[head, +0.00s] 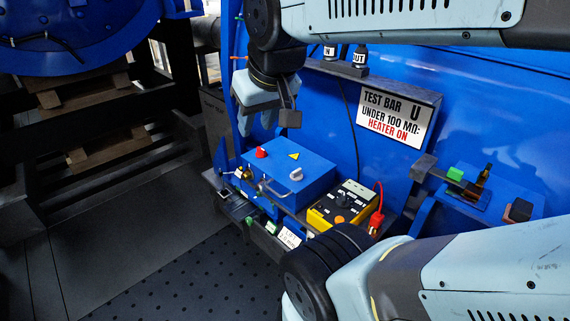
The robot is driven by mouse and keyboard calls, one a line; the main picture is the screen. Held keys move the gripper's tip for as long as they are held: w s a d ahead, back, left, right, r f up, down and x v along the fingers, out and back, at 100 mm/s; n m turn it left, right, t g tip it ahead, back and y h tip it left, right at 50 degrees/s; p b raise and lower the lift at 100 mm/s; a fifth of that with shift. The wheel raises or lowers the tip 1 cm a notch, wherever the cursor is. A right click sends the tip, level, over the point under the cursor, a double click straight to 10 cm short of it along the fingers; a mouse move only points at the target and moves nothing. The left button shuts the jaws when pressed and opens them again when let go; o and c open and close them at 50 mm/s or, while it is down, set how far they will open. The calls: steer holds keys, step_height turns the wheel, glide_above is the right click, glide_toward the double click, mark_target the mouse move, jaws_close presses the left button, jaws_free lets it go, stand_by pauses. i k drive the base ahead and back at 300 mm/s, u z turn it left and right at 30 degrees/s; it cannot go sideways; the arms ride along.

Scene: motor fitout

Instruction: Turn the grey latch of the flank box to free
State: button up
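The blue flank box (318,184) sits on a shelf against the blue machine wall. A small light-grey latch (296,174) stands on the right part of its lid; its exact turn is too small to tell. A red knob (261,153) and a yellow warning triangle (294,156) are also on the lid. A metal handle (266,187) is on the box's front. My gripper (258,122) hangs above and behind the box, fingers pointing down. Its two fingers look apart with nothing between them. It is clear of the latch.
A yellow meter (325,213) with a red plug (376,222) stands right of the box. A side shelf (500,200) with small parts is at right. The dark floor (130,230) at left is clear.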

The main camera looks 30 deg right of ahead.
mark_target(297, 176)
steer(key=k, duration=0.45)
steer(key=z, duration=0.7)
steer(key=k, duration=1.7)
steer(key=u, duration=0.45)
steer(key=i, duration=1.65)
steer(key=z, duration=0.05)
